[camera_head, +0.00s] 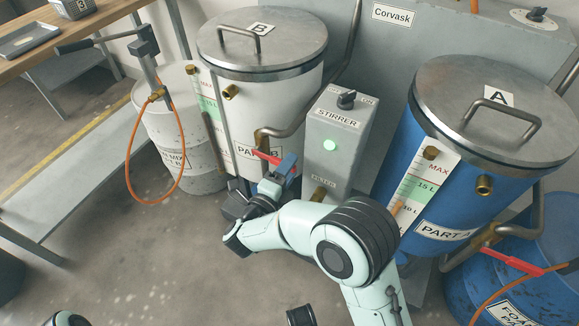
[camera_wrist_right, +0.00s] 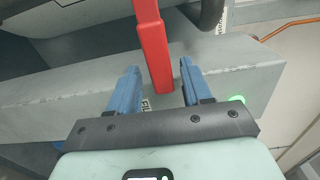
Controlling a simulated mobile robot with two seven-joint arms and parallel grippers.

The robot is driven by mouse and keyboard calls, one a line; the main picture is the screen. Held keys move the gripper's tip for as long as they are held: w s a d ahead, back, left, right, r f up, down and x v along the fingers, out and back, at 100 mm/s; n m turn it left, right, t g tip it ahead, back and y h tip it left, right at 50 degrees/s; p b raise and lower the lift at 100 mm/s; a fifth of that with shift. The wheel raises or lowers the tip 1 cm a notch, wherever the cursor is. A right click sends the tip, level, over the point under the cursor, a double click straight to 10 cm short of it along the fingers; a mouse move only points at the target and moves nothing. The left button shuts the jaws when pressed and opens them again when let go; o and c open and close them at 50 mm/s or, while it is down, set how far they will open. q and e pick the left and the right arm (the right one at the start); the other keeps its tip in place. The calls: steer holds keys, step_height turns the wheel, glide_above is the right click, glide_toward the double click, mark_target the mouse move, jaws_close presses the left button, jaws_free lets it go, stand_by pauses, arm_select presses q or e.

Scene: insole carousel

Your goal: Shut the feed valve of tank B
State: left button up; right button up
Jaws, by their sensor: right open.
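Tank B (camera_head: 275,110) is the white tank with a steel lid marked B, at the upper middle of the head view. Its feed valve has a red lever (camera_head: 264,156) low on the tank's front. In the right wrist view the red lever (camera_wrist_right: 152,45) runs down from the top edge, its lower end between the two blue fingers. My right gripper (camera_head: 287,168) is at the lever, open, with a gap showing on the right side of the lever. The gripper and wrist hide part of the valve. My left gripper is not in view.
The grey stirrer box (camera_head: 335,150) with a lit green lamp stands right beside my right gripper. Blue tank A (camera_head: 410,145) stands to the right, with its own red lever (camera_head: 512,262). A white drum (camera_head: 180,125) with an orange hose stands left. Floor in front is clear.

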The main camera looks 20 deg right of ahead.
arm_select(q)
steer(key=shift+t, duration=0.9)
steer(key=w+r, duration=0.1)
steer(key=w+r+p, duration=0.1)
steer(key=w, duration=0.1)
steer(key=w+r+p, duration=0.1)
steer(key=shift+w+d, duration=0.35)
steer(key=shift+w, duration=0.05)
arm_select(e)
steer(key=v, duration=1.2)
steer(key=shift+s+a, duration=0.25)
steer(key=shift+s, duration=0.05)
